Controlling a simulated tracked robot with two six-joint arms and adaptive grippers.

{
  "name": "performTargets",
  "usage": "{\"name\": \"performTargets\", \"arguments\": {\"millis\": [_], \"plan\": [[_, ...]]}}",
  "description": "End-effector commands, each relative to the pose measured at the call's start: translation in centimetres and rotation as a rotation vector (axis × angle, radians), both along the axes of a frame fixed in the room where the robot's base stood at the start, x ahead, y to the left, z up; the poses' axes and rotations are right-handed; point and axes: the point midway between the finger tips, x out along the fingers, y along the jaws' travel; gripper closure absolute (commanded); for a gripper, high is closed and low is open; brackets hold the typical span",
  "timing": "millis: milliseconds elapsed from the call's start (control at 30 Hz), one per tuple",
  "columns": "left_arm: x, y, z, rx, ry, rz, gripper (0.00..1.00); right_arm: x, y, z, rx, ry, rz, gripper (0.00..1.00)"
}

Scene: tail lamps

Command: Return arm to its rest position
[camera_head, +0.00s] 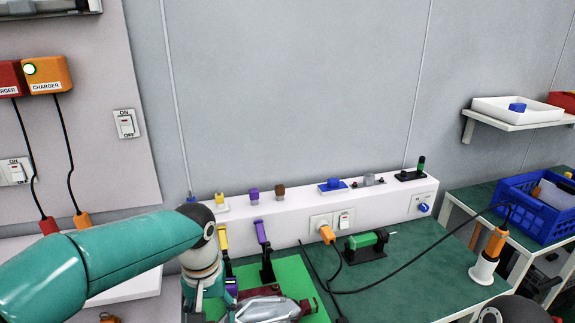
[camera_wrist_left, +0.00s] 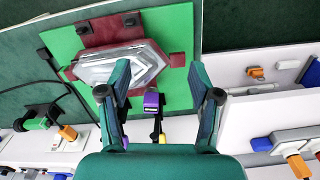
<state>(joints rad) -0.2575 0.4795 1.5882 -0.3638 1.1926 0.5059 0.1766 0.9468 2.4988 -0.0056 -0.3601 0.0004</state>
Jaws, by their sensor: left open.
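My left arm enters from the left in the head view, its wrist hanging over the left end of the bench. My left gripper (camera_wrist_left: 160,72) is open in the left wrist view, with nothing between its fingers. The clear tail lamp (camera_head: 268,309) lies on the green board (camera_head: 290,272), cut off by the bottom edge. The lamp (camera_wrist_left: 118,65) also shows in the left wrist view, with dark red parts around it, beyond the fingers. I cannot tell from these views how far the fingers are from it.
A yellow clamp (camera_head: 222,238) and a purple clamp (camera_head: 262,235) stand behind the board. A white ledge (camera_head: 300,206) carries small coloured parts. A green tool (camera_head: 366,242), a soldering iron (camera_head: 494,243) and a blue crate (camera_head: 540,222) are to the right. Chargers (camera_head: 48,75) hang at left.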

Motion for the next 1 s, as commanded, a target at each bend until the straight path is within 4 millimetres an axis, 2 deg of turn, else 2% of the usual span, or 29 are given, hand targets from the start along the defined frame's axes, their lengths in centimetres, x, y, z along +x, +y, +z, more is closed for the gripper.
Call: {"name": "performTargets", "arguments": {"millis": [33,233,467,567,667,800,900,1000], "plan": [[0.1,1.1,-0.9,0.002,0.018,0.024,0.37,0.0,0.0,0.0,0.000,0.000,0.000,0.60],[-1.1,2.9,-4.9,0.019,0.123,0.059,0.37,0.0,0.0,0.0,0.000,-0.001,0.000,0.60],[-4.9,4.0,-11.2,0.010,0.286,0.086,0.37,0.0,0.0,0.0,0.000,0.000,0.000,0.60],[-7.3,3.9,-14.9,-0.022,0.354,0.094,0.37,0.0,0.0,0.0,0.000,0.000,0.000,0.60],[-10.6,3.2,-19.4,-0.084,0.418,0.102,0.37,0.0,0.0,0.0,0.000,0.000,0.000,0.60],[-17.5,0.6,-26.3,-0.229,0.461,0.126,0.37,0.0,0.0,0.0,0.000,0.000,0.000,0.60],[-21.2,-1.4,-29.1,-0.313,0.420,0.145,0.37,0.0,0.0,0.0,0.000,0.000,0.000,0.60],[-23.2,-2.7,-30.5,-0.357,0.333,0.153,0.37,0.0,0.0,0.0,0.000,0.000,0.000,0.60]]}}
